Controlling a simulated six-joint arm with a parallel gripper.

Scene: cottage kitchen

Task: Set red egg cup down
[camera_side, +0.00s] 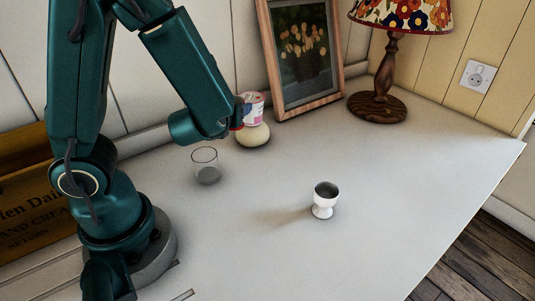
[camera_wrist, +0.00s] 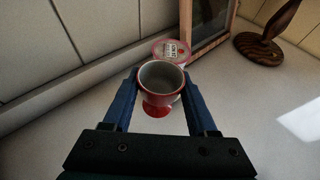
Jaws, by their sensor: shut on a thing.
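The red egg cup (camera_wrist: 160,97) has a red outside, a red foot and a grey inside. In the wrist view it stands upright between the two blue fingers of my gripper (camera_wrist: 161,84), which is shut on it. In the side view my forearm hides most of the gripper, and only a small red patch of the egg cup (camera_side: 238,114) shows at the arm's right edge. Whether its foot touches the counter (camera_side: 260,240) cannot be told.
The front counter is clear.

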